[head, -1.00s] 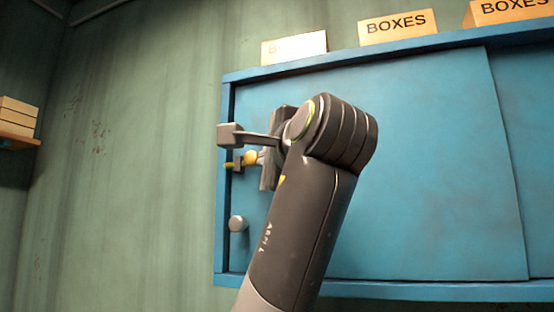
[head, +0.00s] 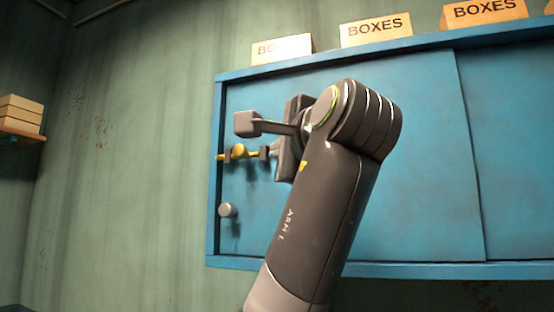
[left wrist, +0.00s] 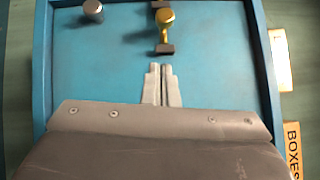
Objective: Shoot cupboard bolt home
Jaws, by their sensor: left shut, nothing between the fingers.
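The brass bolt (head: 239,152) lies level on the blue cupboard door (head: 400,170), in dark brackets near the door's left edge. In the head view its left end reaches the cupboard's left frame. Its round yellow knob (left wrist: 166,19) shows in the left wrist view, above a dark bracket (left wrist: 166,48). My left gripper (left wrist: 161,70) is shut and empty. Its tips are just short of that bracket, apart from the bolt knob. In the head view my left arm hides most of the fingers. My right gripper is not in view.
A round grey door knob (head: 227,210) sits below the bolt. Cards marked BOXES (head: 376,29) stand on the cupboard top. A shelf with stacked boxes (head: 20,113) is on the far left. The green wall left of the cupboard is clear.

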